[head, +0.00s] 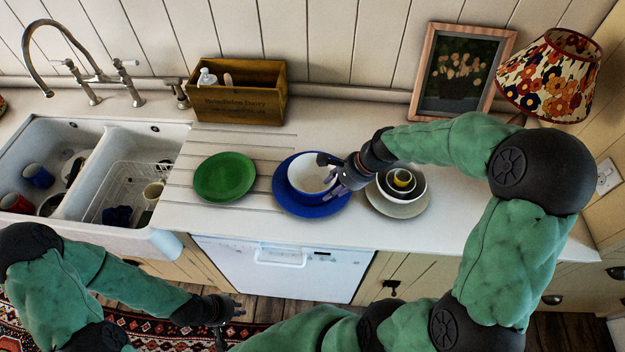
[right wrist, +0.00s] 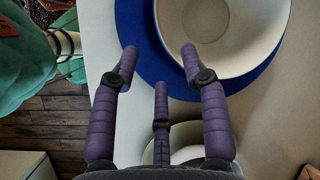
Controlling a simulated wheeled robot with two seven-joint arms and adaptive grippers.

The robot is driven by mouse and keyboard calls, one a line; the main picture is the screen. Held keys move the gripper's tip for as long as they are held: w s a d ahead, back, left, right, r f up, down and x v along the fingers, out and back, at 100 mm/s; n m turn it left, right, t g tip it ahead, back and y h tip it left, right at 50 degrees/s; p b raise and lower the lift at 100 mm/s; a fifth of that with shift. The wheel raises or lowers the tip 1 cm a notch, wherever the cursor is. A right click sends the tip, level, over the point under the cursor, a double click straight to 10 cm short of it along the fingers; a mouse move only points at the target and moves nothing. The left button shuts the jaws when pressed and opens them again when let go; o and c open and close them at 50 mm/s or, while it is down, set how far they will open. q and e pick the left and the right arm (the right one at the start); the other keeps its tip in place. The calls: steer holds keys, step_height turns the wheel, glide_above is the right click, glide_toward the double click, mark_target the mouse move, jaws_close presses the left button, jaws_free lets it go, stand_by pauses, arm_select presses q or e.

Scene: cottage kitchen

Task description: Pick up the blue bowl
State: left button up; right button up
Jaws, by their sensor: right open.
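The blue bowl (head: 309,173), with a pale inside and blue outside, stands upright on a blue plate (head: 307,210) on the counter. It also shows at the top right of the right wrist view (right wrist: 225,30). My right gripper (head: 328,173) is open at the right side of the bowl, its fingers spread near the rim. In the right wrist view its fingers (right wrist: 160,58) are apart with nothing between them, one fingertip close to the bowl's edge. Contact cannot be told. My left gripper (head: 232,318) is low, in front of the counter, apart from the bowl, with its fingers spread.
A green plate (head: 225,177) lies left of the bowl. Stacked dishes (head: 400,184) with a yellow item stand close to its right, partly behind my right gripper. A wooden box (head: 240,92), a picture frame (head: 462,72) and a lamp (head: 552,75) stand behind. The sink (head: 90,205) is at left.

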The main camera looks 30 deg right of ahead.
mark_target(322, 195)
steer(key=b+x, duration=0.1)
steer(key=x, duration=0.4)
steer(key=shift+w+a+r, duration=0.1)
steer(key=shift+w, duration=0.1)
steer(key=shift+r, duration=0.1)
jaws_close()
